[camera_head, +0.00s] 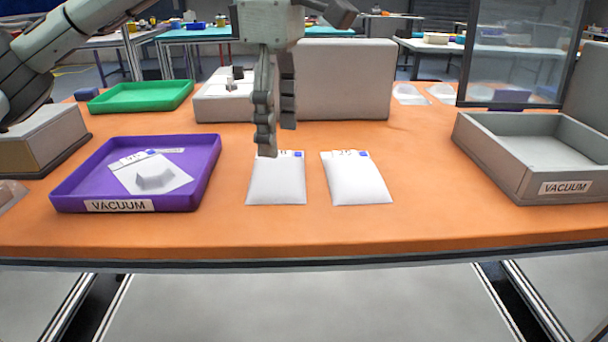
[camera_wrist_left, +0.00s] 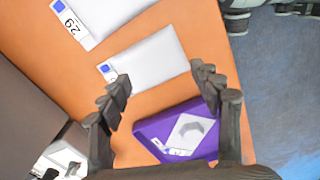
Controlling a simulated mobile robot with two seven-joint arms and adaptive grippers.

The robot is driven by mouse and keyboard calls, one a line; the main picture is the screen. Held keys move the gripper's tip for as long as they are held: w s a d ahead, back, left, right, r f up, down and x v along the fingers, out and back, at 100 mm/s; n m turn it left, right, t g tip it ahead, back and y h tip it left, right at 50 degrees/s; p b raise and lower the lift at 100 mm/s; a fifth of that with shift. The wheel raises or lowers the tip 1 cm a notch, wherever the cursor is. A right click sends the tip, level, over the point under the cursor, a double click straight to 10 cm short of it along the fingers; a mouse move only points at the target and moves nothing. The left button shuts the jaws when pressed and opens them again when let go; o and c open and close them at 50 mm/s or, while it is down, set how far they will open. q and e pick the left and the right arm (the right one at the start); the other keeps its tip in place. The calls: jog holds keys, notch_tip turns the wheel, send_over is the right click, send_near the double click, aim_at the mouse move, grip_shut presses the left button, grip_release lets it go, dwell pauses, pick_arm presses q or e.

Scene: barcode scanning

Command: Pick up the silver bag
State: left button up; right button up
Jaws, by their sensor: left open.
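Two flat silver-white bags with printed labels and blue squares lie side by side on the orange table, the left bag (camera_head: 276,184) and the right bag (camera_head: 356,180). My left gripper (camera_head: 277,138) points down above the far edge of the left bag, open and empty. In the left wrist view, the open fingers (camera_wrist_left: 161,86) frame the near end of one bag (camera_wrist_left: 150,62), with the other bag (camera_wrist_left: 100,14) beyond. A third bag (camera_head: 150,180) with a raised lump lies in the purple tray (camera_head: 178,203). My right gripper is not in view.
A grey bin (camera_head: 484,160) labelled VACUUM stands at right. A green tray (camera_head: 140,97) and a pale box with an upright panel (camera_head: 345,80) stand behind. The table's front strip is clear.

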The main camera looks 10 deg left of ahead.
aim_at(278, 174)
pick_arm(q)
jog(key=f, duration=0.6)
jog(key=shift+w+a+f, duration=0.2)
jog(key=shift+a+f, duration=0.1)
jog(key=shift+a, duration=0.05)
jog(key=shift+f, duration=0.15)
jog(key=c, duration=1.3)
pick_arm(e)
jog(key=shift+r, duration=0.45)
